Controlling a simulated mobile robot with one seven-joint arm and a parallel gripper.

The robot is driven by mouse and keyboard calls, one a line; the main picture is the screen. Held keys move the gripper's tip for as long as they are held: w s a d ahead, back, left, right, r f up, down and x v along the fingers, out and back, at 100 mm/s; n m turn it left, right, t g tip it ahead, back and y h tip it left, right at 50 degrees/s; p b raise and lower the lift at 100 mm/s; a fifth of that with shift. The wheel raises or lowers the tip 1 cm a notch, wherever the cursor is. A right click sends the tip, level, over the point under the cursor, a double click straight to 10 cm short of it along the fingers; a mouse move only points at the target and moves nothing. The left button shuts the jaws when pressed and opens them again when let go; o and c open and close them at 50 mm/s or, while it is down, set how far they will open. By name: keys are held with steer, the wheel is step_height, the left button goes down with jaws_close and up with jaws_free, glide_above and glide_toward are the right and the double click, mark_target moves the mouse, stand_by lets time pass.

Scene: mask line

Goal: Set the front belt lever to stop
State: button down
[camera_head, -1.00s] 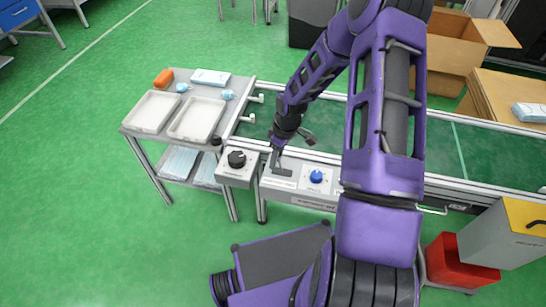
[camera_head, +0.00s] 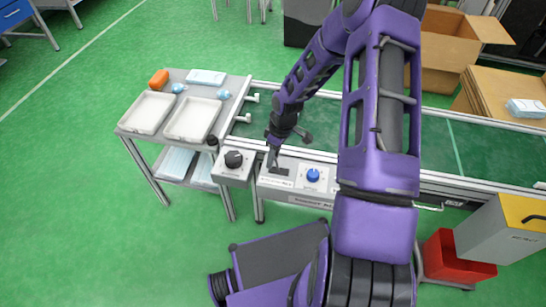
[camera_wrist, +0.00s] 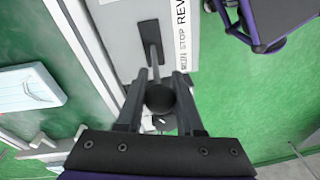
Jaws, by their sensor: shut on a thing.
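The front belt lever (camera_wrist: 152,40) is a grey shaft with a dark ball knob (camera_wrist: 161,98), rising from a pale control box (camera_wrist: 118,30). My gripper (camera_wrist: 160,76) has its two fingers on either side of the knob, shut on it. Beside the lever, a printed label (camera_wrist: 183,45) reads RUN, STOP, REV. I cannot tell surely which mark the lever stands at. In the head view my gripper (camera_head: 273,160) is at the left end of the front control box (camera_head: 297,182), over the dark lever plate (camera_head: 281,171), and largely hides the lever.
A blue dial (camera_head: 313,175) is right of the lever; a box with a black knob (camera_head: 234,159) is left. The green belt (camera_head: 330,120) lies behind. A trolley with white trays (camera_head: 193,119) stands left. A red bin (camera_head: 455,262) is at lower right. Open floor lies at lower left.

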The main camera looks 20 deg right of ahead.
steer(key=shift+d, duration=0.1)
steer(key=c, duration=0.5)
jaws_free()
steer(key=shift+c, duration=0.2)
steer(key=shift+r, duration=0.1)
step_height(320, 180, up, 17)
steer(key=d+p, duration=0.2)
steer(key=p, duration=0.1)
steer(key=shift+s+d, duration=0.25)
steer(key=shift+d, duration=0.15)
